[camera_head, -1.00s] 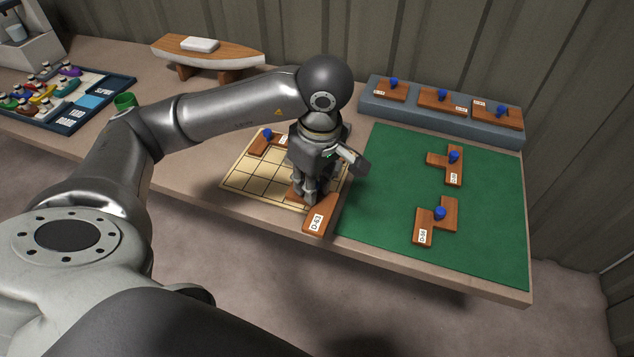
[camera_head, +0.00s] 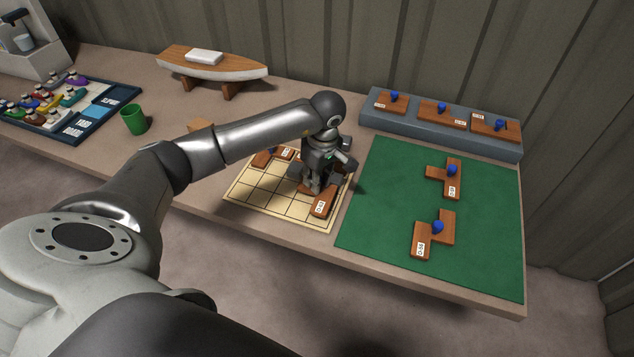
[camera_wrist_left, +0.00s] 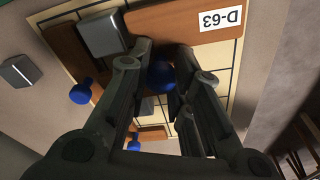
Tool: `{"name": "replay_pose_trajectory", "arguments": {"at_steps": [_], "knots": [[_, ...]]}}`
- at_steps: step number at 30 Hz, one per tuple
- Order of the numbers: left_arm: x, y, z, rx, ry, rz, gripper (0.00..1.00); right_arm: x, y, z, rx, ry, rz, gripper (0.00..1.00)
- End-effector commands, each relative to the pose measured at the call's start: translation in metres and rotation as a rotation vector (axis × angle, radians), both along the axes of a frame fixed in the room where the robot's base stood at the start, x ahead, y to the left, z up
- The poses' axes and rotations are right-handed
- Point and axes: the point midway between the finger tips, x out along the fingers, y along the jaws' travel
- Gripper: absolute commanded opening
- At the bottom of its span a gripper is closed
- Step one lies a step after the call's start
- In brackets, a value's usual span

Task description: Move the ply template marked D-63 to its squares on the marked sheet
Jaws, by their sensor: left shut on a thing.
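The wooden ply template D-63 (camera_head: 323,202) is over the right part of the pale gridded sheet (camera_head: 262,196) in the head view. Its label D-63 is readable in the left wrist view (camera_wrist_left: 222,19). My left gripper (camera_head: 314,187) is shut on its blue knob (camera_wrist_left: 162,76). I cannot tell whether the template touches the sheet. Another template with a blue knob (camera_head: 268,151) lies at the sheet's far left corner, partly behind my arm. My right gripper is not in view.
A green mat (camera_head: 385,215) right of the sheet holds two templates, D-56 (camera_head: 422,240) and another (camera_head: 450,177). A grey rack (camera_head: 368,113) with three templates stands behind. A green cup (camera_head: 134,119), boat model (camera_head: 211,67) and blue tray (camera_head: 112,115) are left.

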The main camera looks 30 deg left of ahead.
Motion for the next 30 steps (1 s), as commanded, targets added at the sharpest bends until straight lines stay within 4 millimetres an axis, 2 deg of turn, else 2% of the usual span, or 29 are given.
{"name": "replay_pose_trajectory", "arguments": {"at_steps": [1, 6, 17, 18, 19, 30], "knots": [[-0.003, -0.002, -0.006, -0.002, 0.009, -0.002, 0.0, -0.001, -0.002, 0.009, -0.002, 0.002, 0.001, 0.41], [-0.002, -0.002, -0.023, -0.002, 0.005, -0.001, 0.0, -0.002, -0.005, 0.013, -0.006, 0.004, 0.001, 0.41], [-0.002, -0.001, -0.029, 0.0, 0.003, -0.002, 0.0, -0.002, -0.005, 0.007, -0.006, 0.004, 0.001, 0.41], [-0.002, -0.001, -0.028, 0.0, 0.003, -0.002, 0.24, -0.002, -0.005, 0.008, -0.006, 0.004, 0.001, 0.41], [-0.002, -0.001, -0.027, 0.0, 0.003, -0.002, 0.28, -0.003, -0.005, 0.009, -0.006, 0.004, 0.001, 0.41], [-0.002, -0.001, -0.024, -0.001, 0.004, -0.002, 0.29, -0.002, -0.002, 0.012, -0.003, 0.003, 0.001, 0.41]]}}
